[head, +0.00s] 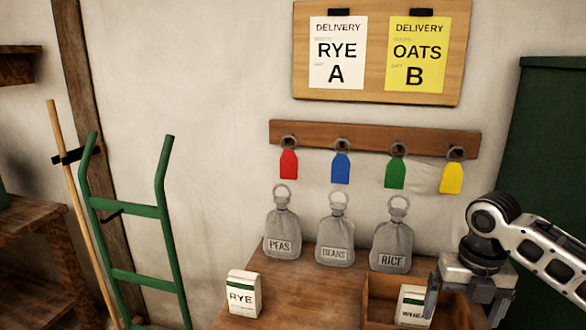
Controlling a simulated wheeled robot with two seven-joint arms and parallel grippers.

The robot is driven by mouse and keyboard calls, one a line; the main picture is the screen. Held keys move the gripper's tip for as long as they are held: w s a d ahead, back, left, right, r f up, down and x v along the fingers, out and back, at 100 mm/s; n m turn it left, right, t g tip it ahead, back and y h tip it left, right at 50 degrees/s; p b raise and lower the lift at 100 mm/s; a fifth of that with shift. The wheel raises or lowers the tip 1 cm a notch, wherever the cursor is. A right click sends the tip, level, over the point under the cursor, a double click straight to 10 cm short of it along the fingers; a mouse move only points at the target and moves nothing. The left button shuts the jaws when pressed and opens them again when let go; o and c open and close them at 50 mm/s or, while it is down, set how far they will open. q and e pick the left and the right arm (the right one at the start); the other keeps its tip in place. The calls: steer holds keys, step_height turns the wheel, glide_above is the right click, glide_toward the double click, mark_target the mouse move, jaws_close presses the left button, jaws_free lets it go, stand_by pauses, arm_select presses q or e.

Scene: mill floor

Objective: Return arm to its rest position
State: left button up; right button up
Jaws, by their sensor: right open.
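My right gripper (464,301) is at the lower right, pointing down over the wooden box (379,290). It is open, with its fingers apart and nothing seen held between them. A white packet with a green band (413,302) stands in the box, just left of the gripper; its label is partly hidden. My right arm comes in from the right edge. My left gripper is not in view.
A RYE packet (244,294) stands at the table's (300,295) left front. Coloured tags hang from a rack (374,138). A green hand truck (137,212) leans left; a green cabinet (550,150) stands right.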

steer(key=s+a+f+m+t+y, duration=0.2)
steer(key=a+f+m, duration=0.4)
steer(key=a+f, duration=0.25)
steer(key=s+a+f+m+t+y, duration=0.2)
steer(key=s+a+f+m, duration=0.1)
steer(key=a+f+m, duration=0.45)
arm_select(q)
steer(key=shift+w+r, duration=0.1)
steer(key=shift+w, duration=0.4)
arm_select(e)
steer(key=s+f+m+t, duration=0.2)
steer(key=s+m+t, duration=0.1)
steer(key=s+m, duration=0.3)
steer(key=s+d+f+m+t+h, duration=0.1)
steer(key=s+f+m+t, duration=0.1)
steer(key=s+m, duration=0.5)
steer(key=m+t, duration=0.1)
steer(key=m, duration=0.3)
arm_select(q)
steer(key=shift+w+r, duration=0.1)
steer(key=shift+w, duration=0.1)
arm_select(e)
steer(key=shift+s+f, duration=0.1)
